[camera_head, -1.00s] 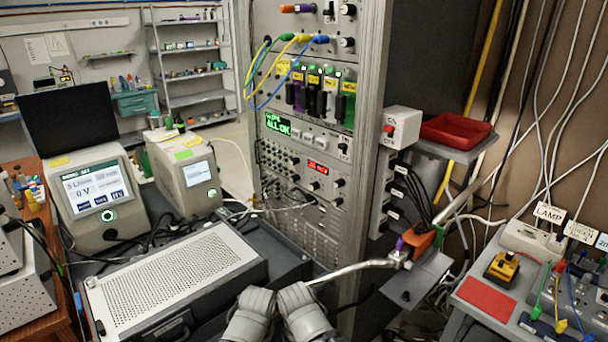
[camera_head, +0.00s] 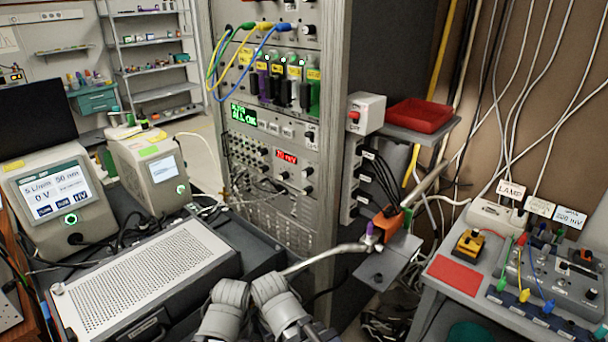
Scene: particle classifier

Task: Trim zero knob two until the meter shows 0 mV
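A small red-lit meter (camera_head: 287,157) on the tall rack shows a figure ending in mV; the digits are too small to read surely. Small black knobs sit beside and below it, one at the right (camera_head: 309,172) and one at the lower left (camera_head: 284,175). I cannot tell which knob is zero knob two. At the bottom middle, two grey rounded links of my arms stand close together, well in front of and below the meter. No fingertips of either gripper show.
A vented grey box (camera_head: 150,275) lies at the left. A bench at the right holds a red mat (camera_head: 455,275) and a control box (camera_head: 570,282). A red tray (camera_head: 420,115) sits on a shelf.

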